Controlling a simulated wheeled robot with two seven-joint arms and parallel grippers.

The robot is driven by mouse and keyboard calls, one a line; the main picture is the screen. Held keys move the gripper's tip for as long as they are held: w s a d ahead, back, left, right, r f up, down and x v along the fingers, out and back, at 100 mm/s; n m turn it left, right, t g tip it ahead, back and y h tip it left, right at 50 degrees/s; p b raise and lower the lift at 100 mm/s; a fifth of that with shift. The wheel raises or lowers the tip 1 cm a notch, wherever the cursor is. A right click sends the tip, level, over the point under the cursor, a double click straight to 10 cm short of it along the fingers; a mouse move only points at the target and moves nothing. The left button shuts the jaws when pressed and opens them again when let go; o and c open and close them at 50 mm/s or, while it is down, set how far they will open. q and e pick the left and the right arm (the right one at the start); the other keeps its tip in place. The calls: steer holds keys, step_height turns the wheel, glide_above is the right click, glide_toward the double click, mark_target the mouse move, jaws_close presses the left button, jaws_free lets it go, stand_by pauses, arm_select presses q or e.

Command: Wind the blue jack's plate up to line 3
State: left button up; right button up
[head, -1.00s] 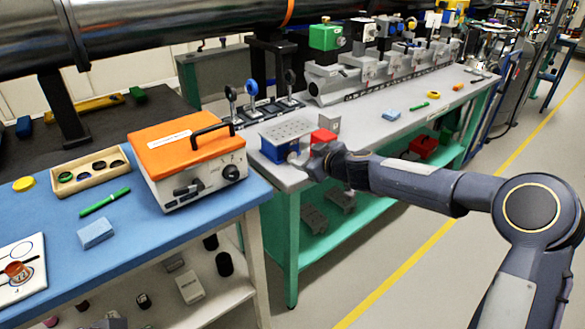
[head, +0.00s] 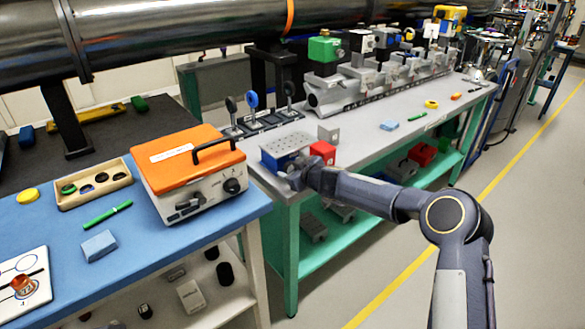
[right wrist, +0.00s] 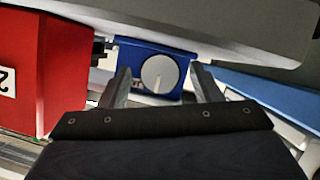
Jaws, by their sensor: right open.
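The blue jack (head: 270,161) stands on the grey bench's near left end, with its perforated grey plate (head: 286,143) on top. In the right wrist view, its blue body (right wrist: 130,55) carries a pale round knob (right wrist: 159,74), and the grey plate's underside or edge (right wrist: 210,22) spans the top. My right gripper (head: 294,178) is at the jack's near side. Its open fingers (right wrist: 160,85) are on either side of the knob, with gaps visible; I cannot tell the depth. The height lines cannot be read. My left gripper is not in view.
A red block (head: 322,151) stands beside the jack; in the right wrist view it (right wrist: 45,70) is close left of the fingers, marked 2. A grey block (head: 328,134) is behind. An orange-topped instrument box (head: 187,160) stands left on the blue bench (head: 150,228).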

steer(key=shift+c, duration=0.5)
steer(key=c, duration=0.9)
steer(key=shift+r+p, duration=0.2)
steer(key=shift+p, duration=0.3)
steer(key=shift+d+m+y+p, duration=0.1)
steer(key=shift+m+y+p, duration=0.2)
steer(key=shift+m+p, duration=0.5)
steer(key=shift+w+f+m+g+y, duration=0.1)
steer(key=shift+f+m+g+y, duration=0.1)
steer(key=shift+m+g+y, duration=0.25)
steer(key=shift+f+m+g+y, duration=0.1)
steer(key=shift+m+g+y, duration=0.15)
steer(key=shift+m, duration=0.2)
steer(key=shift+d, duration=0.1)
steer(key=o, duration=1)
